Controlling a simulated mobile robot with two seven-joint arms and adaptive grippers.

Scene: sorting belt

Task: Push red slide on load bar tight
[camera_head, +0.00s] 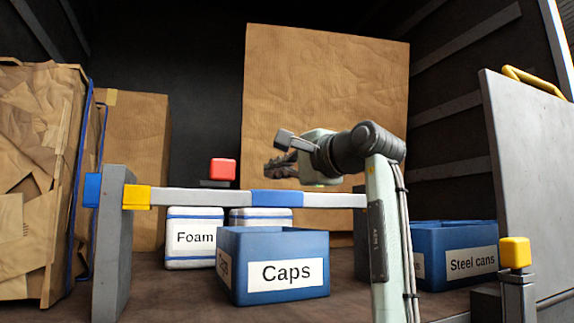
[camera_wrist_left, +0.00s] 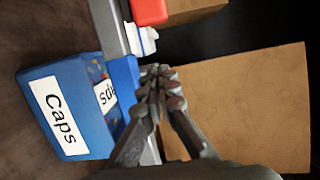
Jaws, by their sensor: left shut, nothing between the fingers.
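The red slide (camera_head: 223,169) is a small red block on a dark base at the load bar, left of the bar's middle. It also shows at the top of the wrist view (camera_wrist_left: 150,11). The load bar (camera_head: 195,198) is a level grey bar with a yellow collar at its left end and a blue band (camera_head: 277,199) near its middle. My left gripper (camera_head: 268,170) is shut and empty. It is above the bar, right of the red slide and apart from it. My arm hides the bar's right end. My right gripper is not in view.
A blue Caps crate (camera_head: 230,277) stands below the bar, with white Foam tubs (camera_head: 194,257) behind it. A Steel cans crate (camera_head: 430,228) is at right. Large brown boxes (camera_head: 345,65) stand behind. A grey post (camera_head: 113,250) holds the bar's left end.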

